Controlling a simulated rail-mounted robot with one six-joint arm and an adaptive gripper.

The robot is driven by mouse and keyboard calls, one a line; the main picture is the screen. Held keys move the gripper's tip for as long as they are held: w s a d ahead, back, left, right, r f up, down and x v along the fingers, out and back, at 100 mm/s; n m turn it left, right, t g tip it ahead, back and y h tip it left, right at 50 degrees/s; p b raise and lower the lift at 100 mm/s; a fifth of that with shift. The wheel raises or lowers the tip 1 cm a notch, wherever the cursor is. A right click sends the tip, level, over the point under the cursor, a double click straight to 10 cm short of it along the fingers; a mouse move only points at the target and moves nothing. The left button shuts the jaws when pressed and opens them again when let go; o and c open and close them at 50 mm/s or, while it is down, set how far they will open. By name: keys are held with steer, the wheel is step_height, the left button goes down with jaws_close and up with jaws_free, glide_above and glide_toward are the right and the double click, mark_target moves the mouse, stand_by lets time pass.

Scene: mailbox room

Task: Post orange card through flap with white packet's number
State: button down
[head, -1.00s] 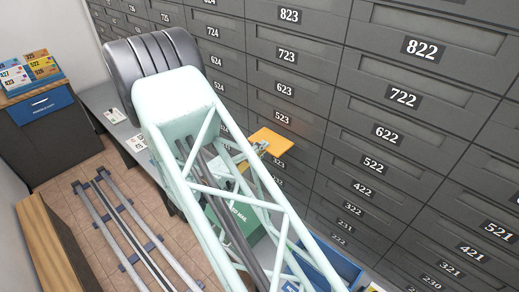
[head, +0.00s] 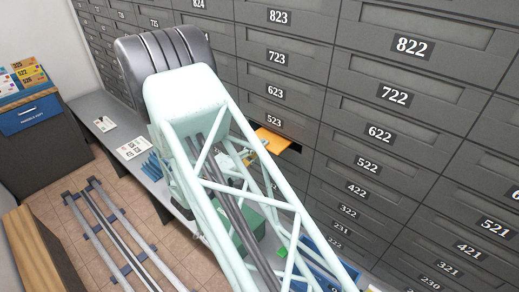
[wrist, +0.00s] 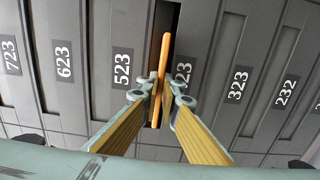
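The orange card (head: 270,139) is in my gripper, whose tips are hidden behind my arm in the head view. In the wrist view the fingertips (wrist: 161,90) close on the card (wrist: 165,56), which stands edge-on between them. The card's far part reaches into a dark open slot (wrist: 165,18) in the wall of grey mailboxes. This slot lies between the label 523 (wrist: 122,68) and a partly covered label ending in 23. In the head view the opening (head: 293,147) is just below the label 523 (head: 274,121). I cannot pick out the white packet.
A blue-fronted stand (head: 32,115) with several numbered coloured cards is at left. A long grey shelf (head: 103,140) with white printed sheets runs along the wall's foot. Green and blue boxes lie below my arm, partly hidden. Floor rails (head: 107,228) run at lower left.

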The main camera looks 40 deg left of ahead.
mark_target(270, 139)
steer(key=shift+w, duration=0.45)
stand_by(0.5)
steer(key=shift+w+d+b, duration=0.15)
steer(key=shift+w+b, duration=0.6)
steer(key=shift+w, duration=0.5)
steer(key=shift+w+d+b, duration=0.1)
steer(key=shift+w+b, duration=0.65)
steer(key=shift+w, duration=0.5)
steer(key=c, duration=2.8)
jaws_free()
steer(key=shift+s, duration=0.15)
steer(key=shift+s+f, duration=0.1)
steer(key=shift+s, duration=0.2)
steer(key=s+b, duration=0.1)
steer(key=s, duration=0.1)
steer(key=s+b, duration=0.1)
steer(key=s, duration=0.2)
steer(key=s+b, duration=0.2)
steer(key=s, duration=0.1)
steer(key=shift+a, duration=0.35)
